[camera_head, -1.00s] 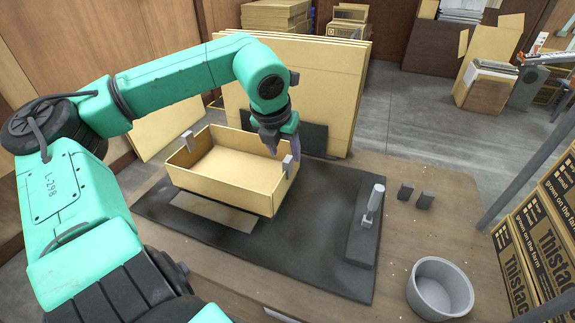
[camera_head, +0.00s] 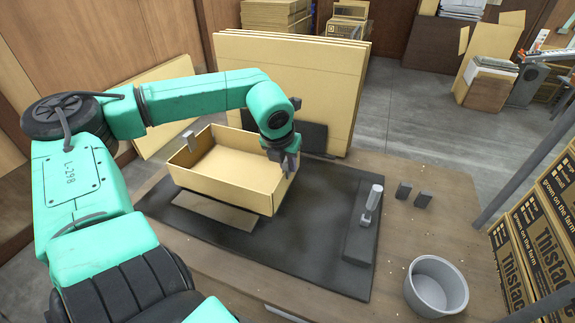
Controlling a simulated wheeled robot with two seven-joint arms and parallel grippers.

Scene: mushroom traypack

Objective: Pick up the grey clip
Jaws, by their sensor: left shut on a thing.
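A shallow tan cardboard tray (camera_head: 222,193) sits on the dark mat. One grey clip (camera_head: 189,140) stands upright on its left rim. My left gripper (camera_head: 288,165) is at the tray's right corner, fingers pointing down, shut on the grey clip at that rim. The clip in the fingers is mostly hidden by them, and I cannot tell whether it is still on the rim. My right gripper is not in view.
A grey fixture with a handle (camera_head: 368,207) stands on the mat's right side. Two small dark blocks (camera_head: 403,190) and a grey round pot (camera_head: 436,287) are on the table further right. Tall cardboard sheets (camera_head: 335,85) stand behind the tray. The mat's front right is clear.

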